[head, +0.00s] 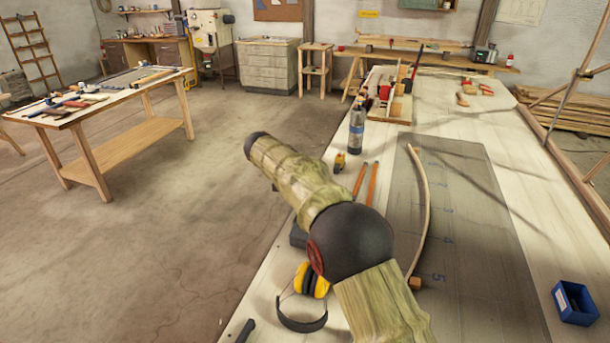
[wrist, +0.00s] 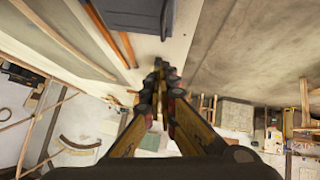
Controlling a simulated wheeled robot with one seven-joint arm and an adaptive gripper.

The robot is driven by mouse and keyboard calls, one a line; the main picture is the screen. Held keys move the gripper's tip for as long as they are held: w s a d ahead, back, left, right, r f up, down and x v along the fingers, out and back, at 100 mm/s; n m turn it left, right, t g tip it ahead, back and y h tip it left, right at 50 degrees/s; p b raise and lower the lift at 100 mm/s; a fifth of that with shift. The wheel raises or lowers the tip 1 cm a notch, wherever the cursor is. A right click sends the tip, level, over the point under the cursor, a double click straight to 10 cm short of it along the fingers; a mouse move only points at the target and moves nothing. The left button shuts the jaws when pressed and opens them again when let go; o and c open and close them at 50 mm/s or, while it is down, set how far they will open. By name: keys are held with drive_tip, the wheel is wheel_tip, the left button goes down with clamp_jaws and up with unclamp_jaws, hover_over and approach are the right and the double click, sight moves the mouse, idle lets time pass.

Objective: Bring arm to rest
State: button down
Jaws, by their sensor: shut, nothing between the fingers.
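My gripper (wrist: 160,68) shows in the wrist view with its two fingers together and nothing between them. It is held up in the air, with the table edge and the floor behind it. In the head view my arm crosses the near part of the long table, and the fingers cannot be made out there. A bent lath (head: 426,190) lies on the grey numbered mat (head: 470,220), right of my arm and apart from it. A small wooden block (head: 415,283) is at its near end.
Yellow ear muffs (head: 312,281) lie close to my arm's elbow. A bottle (head: 356,132), a yellow tape measure (head: 340,162) and two orange sticks (head: 371,186) are beyond my arm. A blue bin (head: 575,303) stands at the right. Open floor (head: 150,240) lies to the left.

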drive_tip(key=v, duration=0.4)
drive_tip(key=s+f+n+g, duration=0.1)
drive_tip(key=s+f, duration=0.1)
drive_tip(key=s+f+n, duration=0.2)
drive_tip(key=f, duration=0.1)
drive_tip(key=s+f+n+g, duration=0.1)
drive_tip(key=s+f, duration=0.2)
drive_tip(key=shift+a+f+n+g+y+p, duration=0.2)
drive_tip(key=shift+n+g+y+p, duration=0.1)
drive_tip(key=shift+y+p, duration=0.1)
drive_tip(key=shift+n+g+y, duration=0.3)
drive_tip(key=shift+n+g, duration=0.2)
drive_tip(key=shift+g, duration=0.2)
drive_tip(key=s+d, duration=0.1)
drive_tip(key=s, duration=0.3)
drive_tip(key=s+d, duration=0.1)
drive_tip(key=s, duration=0.1)
drive_tip(key=shift+s+d, duration=0.2)
drive_tip(key=shift+d, duration=0.15)
drive_tip(key=s+d+r+m+y, duration=0.1)
drive_tip(key=s+d+r, duration=0.2)
drive_tip(key=s, duration=1)
drive_tip(key=s+d+r+m+y, duration=0.1)
drive_tip(key=s+d+r, duration=0.2)
drive_tip(key=s+d, duration=0.7)
drive_tip(key=s+d+r+m+t+y, duration=0.1)
drive_tip(key=s+d+r, duration=0.3)
drive_tip(key=s, duration=1.3)
drive_tip(key=d, duration=0.3)
drive_tip(key=shift+s, duration=0.15)
